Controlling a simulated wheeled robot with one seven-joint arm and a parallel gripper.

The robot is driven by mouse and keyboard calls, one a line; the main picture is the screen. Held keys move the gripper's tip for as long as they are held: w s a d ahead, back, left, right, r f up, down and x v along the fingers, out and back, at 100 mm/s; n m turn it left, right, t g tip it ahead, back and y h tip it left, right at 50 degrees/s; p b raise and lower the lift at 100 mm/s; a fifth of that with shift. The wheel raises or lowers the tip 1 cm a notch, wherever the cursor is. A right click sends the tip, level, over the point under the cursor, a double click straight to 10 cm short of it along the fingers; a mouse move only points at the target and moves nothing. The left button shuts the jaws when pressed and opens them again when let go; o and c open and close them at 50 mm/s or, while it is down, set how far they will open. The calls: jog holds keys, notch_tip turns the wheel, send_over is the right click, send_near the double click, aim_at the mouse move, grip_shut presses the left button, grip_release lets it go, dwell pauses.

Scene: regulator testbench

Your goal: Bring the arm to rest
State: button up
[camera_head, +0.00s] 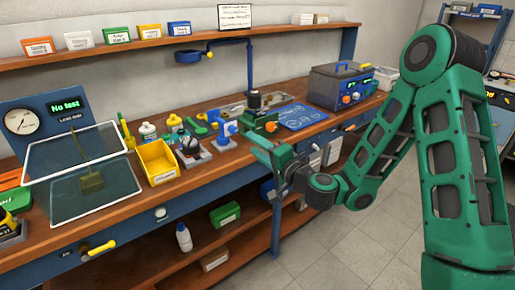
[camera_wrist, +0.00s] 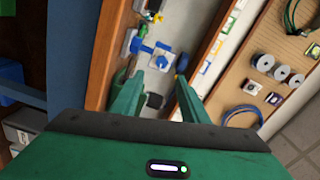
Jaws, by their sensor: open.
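My green arm (camera_head: 463,150) reaches in from the right of the head view, bent at the elbow. My gripper (camera_head: 264,148) is held near the front edge of the wooden workbench (camera_head: 110,230), in front of a green device with a black top (camera_head: 257,122). In the wrist view my gripper's two green fingers (camera_wrist: 155,92) stand apart, with nothing seen held between them. Beyond them the wrist view shows a blue-handled fitting on a white plate (camera_wrist: 158,54).
A yellow bin (camera_head: 158,160) and small tools stand left of my gripper. A dark grey box (camera_head: 338,88) and blue mat (camera_head: 298,116) are behind it. A glass screen and "No test" gauge panel (camera_head: 45,125) stand far left. Floor (camera_head: 350,235) is clear in front.

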jog(key=shift+s+d, duration=0.15)
jog(key=shift+d, duration=0.05)
dwell(0.3)
